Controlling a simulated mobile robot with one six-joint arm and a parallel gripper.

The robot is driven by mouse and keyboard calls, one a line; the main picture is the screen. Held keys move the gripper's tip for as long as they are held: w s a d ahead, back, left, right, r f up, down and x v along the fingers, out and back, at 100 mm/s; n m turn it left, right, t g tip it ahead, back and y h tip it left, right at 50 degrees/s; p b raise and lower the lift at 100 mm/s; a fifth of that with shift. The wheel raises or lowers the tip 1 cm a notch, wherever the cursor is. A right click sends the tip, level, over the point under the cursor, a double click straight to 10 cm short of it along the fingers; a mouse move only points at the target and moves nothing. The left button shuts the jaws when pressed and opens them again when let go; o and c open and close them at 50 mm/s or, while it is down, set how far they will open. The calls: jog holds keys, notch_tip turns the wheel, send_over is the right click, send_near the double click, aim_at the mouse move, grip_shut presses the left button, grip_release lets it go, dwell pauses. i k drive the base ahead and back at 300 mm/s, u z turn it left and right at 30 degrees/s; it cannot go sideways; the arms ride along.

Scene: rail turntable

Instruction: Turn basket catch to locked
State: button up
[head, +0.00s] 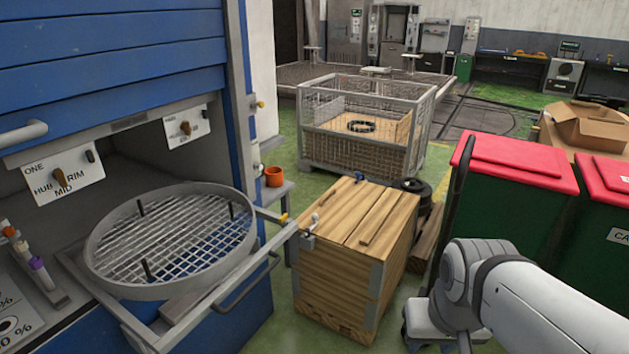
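A round grey mesh basket (168,284) sits on a pulled-out metal frame (222,290) at the front of a blue cabinet. A small yellow-tipped part (284,218) is at the frame's right corner; it may be the basket catch, but I cannot tell its setting. Another small yellow-tipped part (259,105) is on the cabinet's right edge post. My white arm shows at the lower right, well to the right of the basket. My gripper is outside the view.
A wooden crate (340,285) stands close to the frame's right side. An orange cup (274,177) is on a small shelf behind. Dial panels (62,176) are above the basket. Red-lidded bins (516,165) stand at right. Green floor shows around the wire cage (365,150).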

aim_at(282, 219)
jog(key=u, duration=0.25)
jog(key=i, duration=1.15)
jog(key=u, duration=0.7)
